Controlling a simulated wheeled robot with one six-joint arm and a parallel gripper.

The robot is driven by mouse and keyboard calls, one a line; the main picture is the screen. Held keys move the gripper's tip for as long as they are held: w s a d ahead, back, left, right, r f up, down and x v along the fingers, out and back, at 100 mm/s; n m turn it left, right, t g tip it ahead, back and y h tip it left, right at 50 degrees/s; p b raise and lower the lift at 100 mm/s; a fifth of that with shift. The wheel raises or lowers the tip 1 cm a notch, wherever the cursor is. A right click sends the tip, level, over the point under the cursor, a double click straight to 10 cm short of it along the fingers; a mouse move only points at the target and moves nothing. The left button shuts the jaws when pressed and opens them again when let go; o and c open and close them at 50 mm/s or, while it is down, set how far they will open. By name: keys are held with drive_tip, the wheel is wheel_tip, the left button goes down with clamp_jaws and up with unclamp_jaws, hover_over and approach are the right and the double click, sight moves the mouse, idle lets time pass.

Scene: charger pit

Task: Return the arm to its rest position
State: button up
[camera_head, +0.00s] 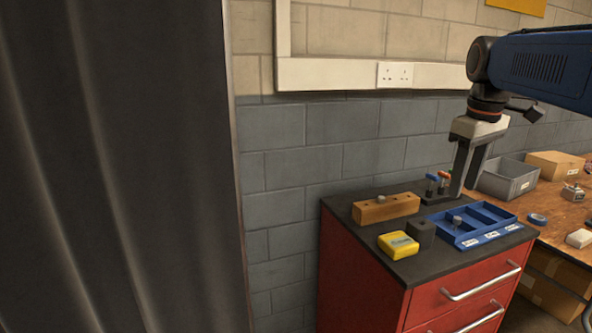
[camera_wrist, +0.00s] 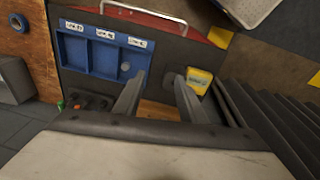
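My gripper (camera_head: 464,190) points down over the back right of the dark top of the red drawer cabinet (camera_head: 380,290). Its two fingers are apart and nothing shows between them. In the wrist view, my gripper (camera_wrist: 160,88) is also open and empty, with the cabinet's top below. My blue arm reaches in from the right of the head view. Whether the fingertips touch anything is hard to tell.
The cabinet top carries a wooden block (camera_head: 385,209), yellow box (camera_head: 398,245), dark grey block (camera_head: 421,233), blue tray (camera_head: 500,231) and a holder with coloured handles (camera_head: 437,182). A grey bin (camera_head: 508,180) stands right. A dark curtain (camera_head: 120,170) hangs left.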

drive_tip(key=s+a+f+m+t, duration=0.1)
drive_tip(key=s+a+f, duration=0.3)
drive_tip(key=s+f, duration=0.6)
drive_tip(key=s+a+f+m+t, duration=0.2)
drive_tip(key=s+a+f+m, duration=0.2)
drive_tip(key=s+f, duration=0.7)
wheel_tip(320, 180, down, 3)
drive_tip(key=shift+a+r, duration=0.2)
drive_tip(key=shift+a, duration=0.15)
